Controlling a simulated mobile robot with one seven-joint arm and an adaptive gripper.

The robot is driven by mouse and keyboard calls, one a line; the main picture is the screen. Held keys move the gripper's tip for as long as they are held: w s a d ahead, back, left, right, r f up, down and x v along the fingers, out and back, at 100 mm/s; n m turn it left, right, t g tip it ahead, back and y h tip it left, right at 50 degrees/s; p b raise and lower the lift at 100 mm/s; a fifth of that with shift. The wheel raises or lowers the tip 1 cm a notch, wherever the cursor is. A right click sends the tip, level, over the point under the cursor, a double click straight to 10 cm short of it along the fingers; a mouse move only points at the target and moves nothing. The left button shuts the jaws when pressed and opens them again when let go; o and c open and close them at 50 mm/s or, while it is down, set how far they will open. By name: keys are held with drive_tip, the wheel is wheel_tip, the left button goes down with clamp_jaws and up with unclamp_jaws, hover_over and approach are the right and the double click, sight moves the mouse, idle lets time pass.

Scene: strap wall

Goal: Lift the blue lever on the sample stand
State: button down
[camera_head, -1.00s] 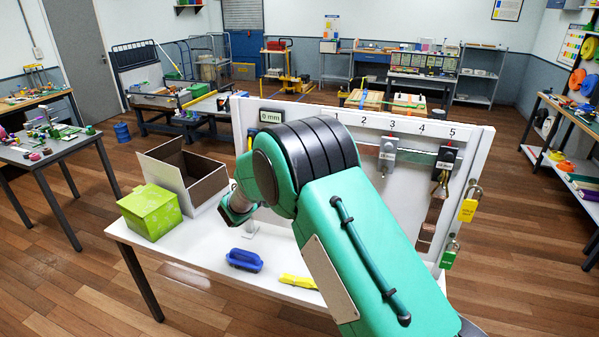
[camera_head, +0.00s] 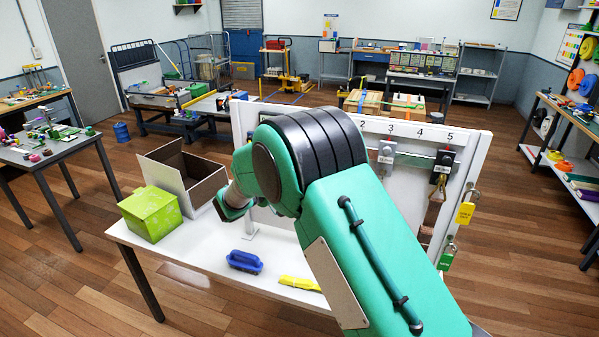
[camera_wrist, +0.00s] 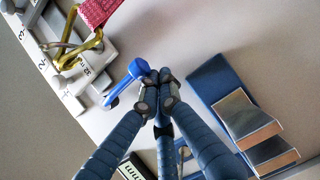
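The blue lever (camera_wrist: 125,83) shows in the wrist view, left of the fingertips, with its rounded end right by them. A darker upright part shows behind and between the fingers.
A blue block with metal pieces (camera_wrist: 240,110) lies right of my fingers. Carabiners (camera_wrist: 75,40) and a red strap (camera_wrist: 97,10) are at upper left. On the table stand a green box (camera_head: 150,212), an open carton (camera_head: 205,187), a blue brush (camera_head: 244,261) and a yellow item (camera_head: 299,283).

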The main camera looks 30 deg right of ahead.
drive_tip(key=s+a+r+n+g+y+p, duration=0.1)
drive_tip(key=r+y+p, duration=0.3)
drive_tip(key=p, duration=0.5)
drive_tip(key=s+a+r+n+g+y+p, duration=0.2)
drive_tip(key=s+a+r+g+y+p, duration=0.1)
drive_tip(key=r+p, duration=0.5)
drive_tip(key=shift+r+g+y+p, duration=0.25)
drive_tip(key=shift+g+y+p, duration=0.25)
drive_tip(key=shift+g+p, duration=0.25)
drive_tip(key=shift+r, duration=0.15)
idle(0.3)
drive_tip(key=w+a+r+p, duration=0.2)
drive_tip(key=r+p, duration=0.3)
drive_tip(key=r, duration=0.3)
drive_tip(key=shift+w+a+r, duration=0.2)
drive_tip(key=shift+a+r, duration=0.15)
drive_tip(key=shift+a, duration=0.4)
drive_tip(key=shift+s, duration=0.15)
